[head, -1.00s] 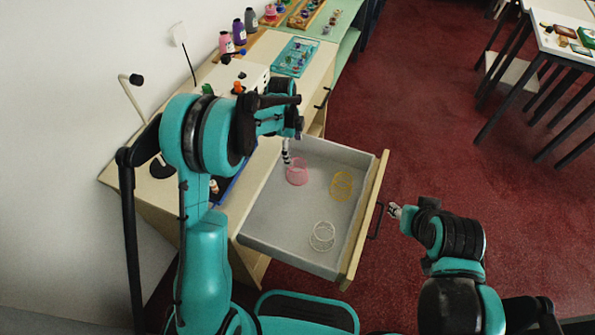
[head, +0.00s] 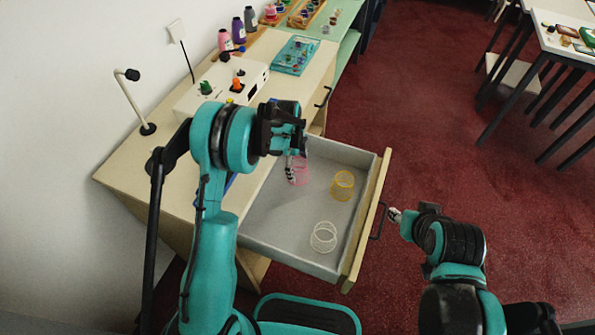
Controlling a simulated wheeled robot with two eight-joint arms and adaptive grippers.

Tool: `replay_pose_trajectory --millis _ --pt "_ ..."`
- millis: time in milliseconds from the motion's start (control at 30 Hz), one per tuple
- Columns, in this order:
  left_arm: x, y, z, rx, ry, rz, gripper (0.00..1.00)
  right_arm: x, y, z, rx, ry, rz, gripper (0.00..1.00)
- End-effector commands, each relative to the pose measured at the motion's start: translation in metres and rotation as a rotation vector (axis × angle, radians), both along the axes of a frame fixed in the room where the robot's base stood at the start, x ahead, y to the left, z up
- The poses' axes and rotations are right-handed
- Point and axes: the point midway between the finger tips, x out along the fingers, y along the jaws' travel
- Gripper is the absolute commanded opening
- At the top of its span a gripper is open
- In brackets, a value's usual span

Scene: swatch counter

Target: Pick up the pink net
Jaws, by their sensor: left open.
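The pink net (head: 301,172) is a small mesh cylinder in the back part of the open drawer (head: 276,222). My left gripper (head: 291,177) is open and reaches down into the drawer at the net's left side. Its fingers overlap the net in the picture, and I cannot tell whether they touch it. Part of the net is hidden behind the gripper and wrist. My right gripper (head: 395,214) is outside the drawer, near the front handle. It is too small to tell whether it is open.
A yellow net (head: 343,186) and a white net (head: 323,237) are also in the drawer. The counter (head: 135,165) holds a lamp (head: 140,100), a white box with knobs (head: 254,80) and a teal tray (head: 295,55). Red floor to the right is clear up to another table.

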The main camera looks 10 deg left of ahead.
Motion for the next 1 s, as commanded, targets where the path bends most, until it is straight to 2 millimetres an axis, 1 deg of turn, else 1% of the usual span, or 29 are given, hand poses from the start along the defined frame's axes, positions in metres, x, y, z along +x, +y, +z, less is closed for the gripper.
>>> replay_pose_trajectory --millis 33,100,167,200,533,667,833,933,1000 --pt "0.0 0.0 0.001 0.0 0.0 0.0 0.86 0.0 0.0 0.001 0.0 0.0 0.0 0.4" --pt "0.0 0.0 0.001 0.0 0.0 0.0 0.69 0.0 0.0 0.001 0.0 0.0 0.0 0.4" --pt "0.0 0.0 0.001 0.0 0.0 0.0 0.57 0.0 0.0 0.001 0.0 0.0 0.0 0.4" --pt "0.0 0.0 0.001 0.0 0.0 0.0 0.5 0.0 0.0 0.001 0.0 0.0 0.0 0.4" --pt "0.0 0.0 0.001 0.0 0.0 0.0 0.48 0.0 0.0 0.001 0.0 0.0 0.0 0.4" --pt "0.0 0.0 0.006 0.0 0.0 0.0 0.48 0.0 0.0 0.003 0.0 0.0 0.0 0.4" --pt "0.0 0.0 0.025 0.0 0.0 0.0 0.48 0.0 0.0 0.012 0.0 0.0 0.0 0.4" --pt "0.0 0.0 0.046 0.0 0.0 0.0 0.48 0.0 0.0 0.021 0.0 0.0 0.0 0.4" --pt "-0.007 -0.013 0.053 0.0 -0.001 -0.005 0.48 0.0 0.0 0.025 0.0 0.0 0.0 0.4"
